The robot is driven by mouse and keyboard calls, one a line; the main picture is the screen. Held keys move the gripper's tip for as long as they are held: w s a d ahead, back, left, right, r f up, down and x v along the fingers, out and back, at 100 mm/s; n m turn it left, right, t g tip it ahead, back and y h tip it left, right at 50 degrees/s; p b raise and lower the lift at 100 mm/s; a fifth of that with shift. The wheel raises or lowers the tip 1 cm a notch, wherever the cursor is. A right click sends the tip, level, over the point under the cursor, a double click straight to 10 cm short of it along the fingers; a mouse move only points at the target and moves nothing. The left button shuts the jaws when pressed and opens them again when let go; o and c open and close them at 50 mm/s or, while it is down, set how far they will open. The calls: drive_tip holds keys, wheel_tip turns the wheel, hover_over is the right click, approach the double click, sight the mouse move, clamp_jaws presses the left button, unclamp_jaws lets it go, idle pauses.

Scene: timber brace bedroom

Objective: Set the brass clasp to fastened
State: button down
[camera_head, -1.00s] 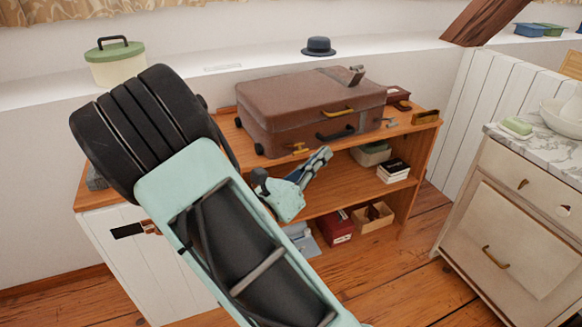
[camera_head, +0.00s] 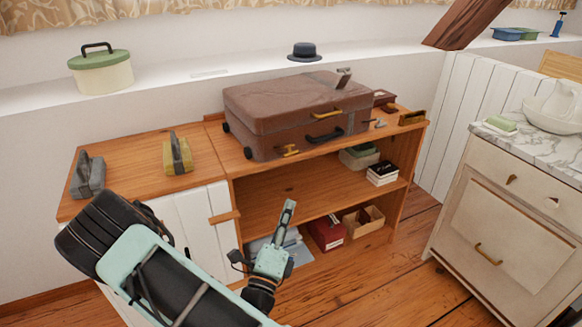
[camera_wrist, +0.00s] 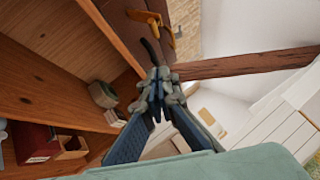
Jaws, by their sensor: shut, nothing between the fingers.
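A brown suitcase (camera_head: 285,105) lies flat and closed on the wooden shelf unit. A curved brass-yellow piece (camera_head: 328,114) sits on its front near the lid seam, above a black handle (camera_head: 326,137). A smaller brass piece (camera_head: 287,151) shows at the lower left of the front; I cannot tell which is the clasp or whether it is fastened. In the wrist view, a yellow piece (camera_wrist: 147,17) and the black handle (camera_wrist: 150,52) lie beyond my fingertips. My gripper (camera_head: 289,206) is shut and empty, below and in front of the suitcase, apart from it.
Boxes, including a red one (camera_head: 327,233), stand on the lower shelves. A grey object (camera_head: 88,177) and a yellow object (camera_head: 177,155) stand on the left cabinet top. A white drawer cabinet (camera_head: 500,205) is at right. Open floor lies between it and the shelves.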

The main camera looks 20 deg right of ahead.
drive_tip(key=shift+w, duration=0.1)
drive_tip(key=b, duration=0.3)
approach(296, 153)
drive_tip(key=shift+f+x, duration=0.25)
drive_tip(key=shift+x, duration=2.65)
drive_tip(key=shift+d, duration=0.1)
drive_tip(key=shift+r, duration=0.1)
drive_tip(key=shift+r+p, duration=0.3)
drive_tip(key=shift+p, duration=0.65)
drive_tip(key=shift+n+y, duration=0.3)
